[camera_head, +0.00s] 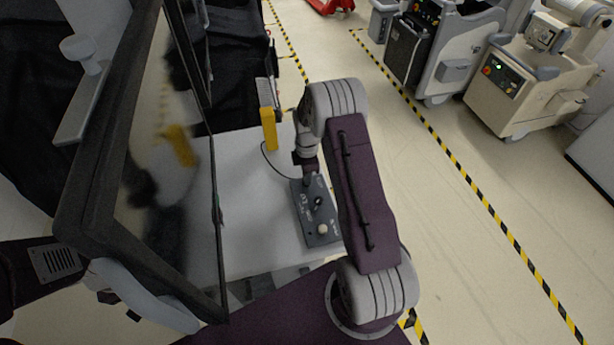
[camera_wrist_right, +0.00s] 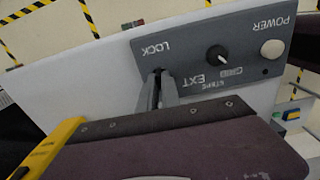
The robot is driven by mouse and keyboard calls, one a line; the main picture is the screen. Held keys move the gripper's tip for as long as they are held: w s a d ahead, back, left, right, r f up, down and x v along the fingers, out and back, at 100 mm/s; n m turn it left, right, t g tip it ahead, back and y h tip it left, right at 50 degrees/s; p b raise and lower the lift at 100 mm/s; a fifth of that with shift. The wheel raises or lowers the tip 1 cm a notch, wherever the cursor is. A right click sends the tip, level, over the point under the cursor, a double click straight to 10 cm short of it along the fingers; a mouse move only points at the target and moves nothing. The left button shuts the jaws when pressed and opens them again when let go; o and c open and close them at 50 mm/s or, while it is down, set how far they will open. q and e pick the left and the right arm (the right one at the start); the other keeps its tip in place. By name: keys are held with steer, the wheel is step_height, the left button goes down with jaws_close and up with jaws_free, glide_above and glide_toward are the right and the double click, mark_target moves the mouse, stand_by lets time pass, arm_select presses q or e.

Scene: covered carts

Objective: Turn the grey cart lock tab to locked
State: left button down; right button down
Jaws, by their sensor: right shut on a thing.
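A dark grey control panel (camera_head: 316,213) lies on the white cart top (camera_head: 240,230), below and left of my right arm. In the right wrist view the panel (camera_wrist_right: 190,58) shows upside-down lettering, with LOCK, EXT and POWER readable. My right gripper (camera_head: 309,178) reaches down at the panel's far end. In the wrist view its fingers (camera_wrist_right: 158,92) are shut at the slot beside the LOCK label. The lock tab is between the fingers and mostly hidden, so I cannot tell its angle. My left gripper is not in view; only part of the left arm shows.
The panel also carries a black knob (camera_wrist_right: 217,55) and a pale round button (camera_wrist_right: 272,49). A yellow upright object (camera_head: 268,128) stands beyond the panel. A large dark-framed glossy panel (camera_head: 150,170) blocks the left side. Open floor and other carts (camera_head: 530,75) lie to the right.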

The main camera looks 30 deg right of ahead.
steer(key=m, duration=0.4)
steer(key=m+b, duration=0.1)
steer(key=m, duration=0.3)
steer(key=shift+m, duration=0.3)
steer(key=m, duration=0.4)
steer(key=shift+m, duration=0.3)
steer(key=m, duration=0.4)
steer(key=shift+m, duration=0.4)
steer(key=c, duration=1.6)
jaws_free()
steer(key=shift+o, duration=0.2)
steer(key=shift+r, duration=0.1)
